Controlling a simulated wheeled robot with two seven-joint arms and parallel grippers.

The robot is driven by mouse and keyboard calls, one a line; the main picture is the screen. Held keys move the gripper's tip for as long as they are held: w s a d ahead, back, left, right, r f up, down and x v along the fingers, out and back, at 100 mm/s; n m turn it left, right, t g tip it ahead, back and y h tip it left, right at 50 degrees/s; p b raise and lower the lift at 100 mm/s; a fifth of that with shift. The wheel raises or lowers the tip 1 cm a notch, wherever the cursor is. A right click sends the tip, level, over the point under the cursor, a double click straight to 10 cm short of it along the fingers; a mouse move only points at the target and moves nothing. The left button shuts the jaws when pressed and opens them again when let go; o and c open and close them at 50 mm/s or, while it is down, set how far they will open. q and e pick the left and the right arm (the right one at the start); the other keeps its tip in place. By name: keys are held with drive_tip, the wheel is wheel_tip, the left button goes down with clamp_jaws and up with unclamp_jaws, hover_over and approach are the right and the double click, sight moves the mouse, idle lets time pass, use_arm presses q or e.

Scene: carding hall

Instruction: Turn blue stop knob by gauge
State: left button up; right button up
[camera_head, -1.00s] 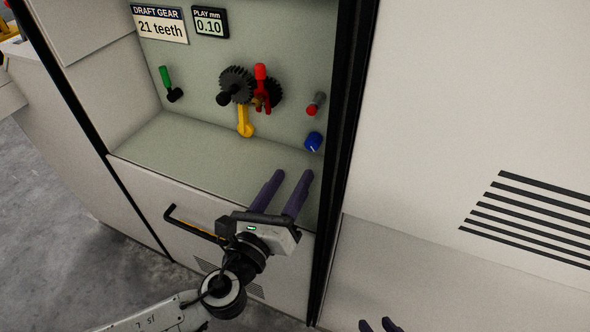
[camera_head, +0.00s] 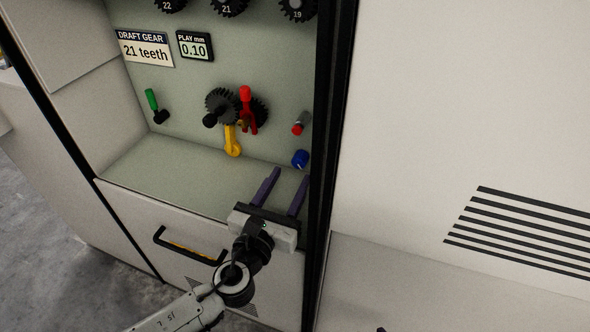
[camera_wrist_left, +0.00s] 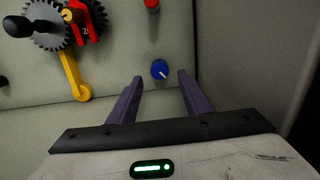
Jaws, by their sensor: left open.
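The blue stop knob (camera_head: 300,159) sits low on the right of the recessed back panel, under a red-tipped part. In the left wrist view the blue knob (camera_wrist_left: 160,69), with a white pointer line, shows just beyond and between the fingertips. My left gripper (camera_head: 289,172) is open and empty in front of the knob, apart from it. Its two purple fingers also show in the left wrist view (camera_wrist_left: 161,78). The gauge (camera_head: 195,46) is a small display marked PLAY mm 0.10, high on the panel. Only a tiny dark tip, possibly of my right gripper, shows at the bottom edge.
Dark gears (camera_head: 222,104), a red clamp (camera_head: 247,110) and a yellow lever (camera_head: 232,141) stand left of the knob. A red-tipped grey part (camera_head: 300,123) is just above it. A green-handled lever (camera_head: 154,106) is further left. A black frame post (camera_head: 325,150) stands close on the right.

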sight(298, 165)
use_arm(q)
drive_tip(key=x, duration=0.4)
drive_tip(key=shift+b, duration=0.3)
drive_tip(key=shift+w+d, duration=0.1)
drive_tip(key=shift+w, duration=0.15)
use_arm(e)
drive_tip(key=shift+s+a, duration=0.1)
drive_tip(key=shift+s, duration=0.15)
use_arm(q)
drive_tip(key=shift+c, duration=0.6)
drive_tip(key=c, duration=0.9)
drive_tip(key=n, duration=0.2)
drive_tip(key=shift+f+n+b, duration=0.1)
drive_tip(key=shift+n+b, duration=0.2)
drive_tip(key=shift+c, duration=0.2)
drive_tip(key=shift+n, duration=1.2)
use_arm(e)
drive_tip(key=shift+w+a+f, duration=0.1)
drive_tip(key=shift+w+f, duration=0.1)
drive_tip(key=shift+f, duration=0.05)
